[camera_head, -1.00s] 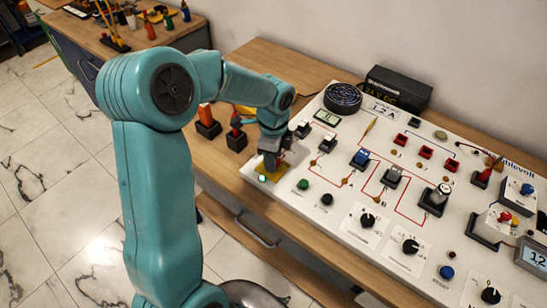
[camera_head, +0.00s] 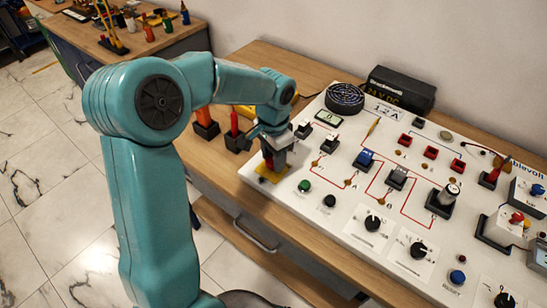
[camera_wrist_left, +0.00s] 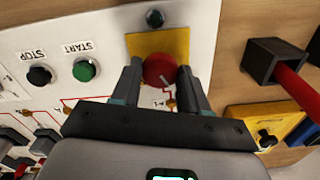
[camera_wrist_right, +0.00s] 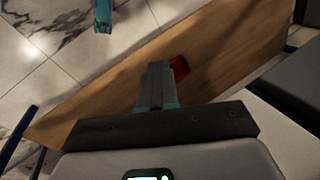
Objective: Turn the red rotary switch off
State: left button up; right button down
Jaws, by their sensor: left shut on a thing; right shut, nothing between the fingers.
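The red rotary switch (camera_wrist_left: 159,70) sits on a yellow plate (camera_wrist_left: 143,43) at the corner of the white panel. A pale mark shows on its knob. My left gripper (camera_wrist_left: 159,82) is shut on the knob, with one finger on each side of it. In the head view my left gripper (camera_head: 272,158) points down over the yellow plate (camera_head: 272,174) and mostly hides the switch. A small lamp (camera_wrist_left: 155,18) beside the plate looks grey and unlit. My right gripper (camera_wrist_right: 157,75) is shut and empty, away from the panel.
A green START button (camera_wrist_left: 84,69) and black STOP button (camera_wrist_left: 40,76) are near the switch. Black holders with an orange tool (camera_head: 205,124) and a red tool (camera_head: 235,130) stand close by. Several switches and knobs cover the panel (camera_head: 330,215).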

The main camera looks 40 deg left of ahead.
pick_arm(q)
jog(key=shift+r+n+b, duration=0.1)
jog(key=shift+n+b, duration=0.25)
jog(key=shift+n, duration=1.25)
jog(key=o, duration=1)
jog(key=shift+o, duration=0.2)
jog(key=shift+r, duration=0.35)
notch_tip(320, 180, up, 16)
jog(key=p, duration=0.1)
jog(key=shift+f, duration=0.15)
